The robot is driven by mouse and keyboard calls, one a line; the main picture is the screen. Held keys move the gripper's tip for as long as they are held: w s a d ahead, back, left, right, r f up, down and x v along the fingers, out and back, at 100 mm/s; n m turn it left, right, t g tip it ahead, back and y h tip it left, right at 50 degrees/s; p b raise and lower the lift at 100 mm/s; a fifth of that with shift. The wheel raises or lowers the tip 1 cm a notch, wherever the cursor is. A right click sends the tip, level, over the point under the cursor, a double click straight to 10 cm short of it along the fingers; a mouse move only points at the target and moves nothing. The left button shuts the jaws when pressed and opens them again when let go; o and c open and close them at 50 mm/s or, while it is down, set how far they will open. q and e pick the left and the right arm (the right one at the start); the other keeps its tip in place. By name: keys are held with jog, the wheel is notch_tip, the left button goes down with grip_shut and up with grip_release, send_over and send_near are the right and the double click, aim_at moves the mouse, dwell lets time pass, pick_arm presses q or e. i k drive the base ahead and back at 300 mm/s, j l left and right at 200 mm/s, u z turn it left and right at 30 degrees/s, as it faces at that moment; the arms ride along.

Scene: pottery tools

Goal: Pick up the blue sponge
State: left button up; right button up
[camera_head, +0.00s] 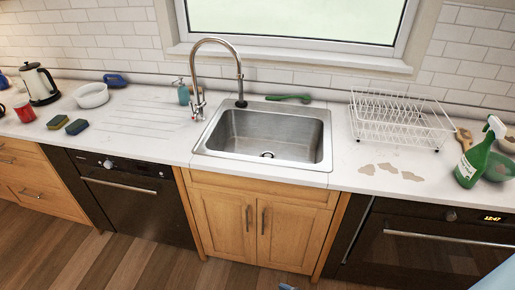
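Two small sponge-like blocks lie on the counter at the left, in front of the white bowl. The right block (77,126) has a dark blue top and a yellowish side. The left block (57,122) looks dark green-blue on top. They lie close together with a narrow gap. A brighter blue object (115,80) lies farther back near the wall; I cannot tell what it is.
A white bowl (91,95), a red mug (24,112) and a kettle (40,84) stand near the blocks. A steel sink (268,137) with a tall faucet is in the middle. A dish rack (400,120) and a green spray bottle (480,155) stand right. The counter's front edge is clear.

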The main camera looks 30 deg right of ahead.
aim_at(75, 128)
jog(key=i+j+z, duration=0.15)
jog(key=z, duration=0.4)
jog(key=i+j+z, duration=0.35)
jog(key=j, duration=0.3)
jog(key=i+j+z, duration=0.15)
jog(key=j, duration=0.2)
jog(key=i+j, duration=0.15)
jog(key=j, duration=0.2)
jog(key=i+j+z, duration=0.1)
jog(key=j, duration=0.25)
jog(key=i+j, duration=0.25)
jog(key=j+z, duration=0.05)
jog(key=j, duration=0.05)
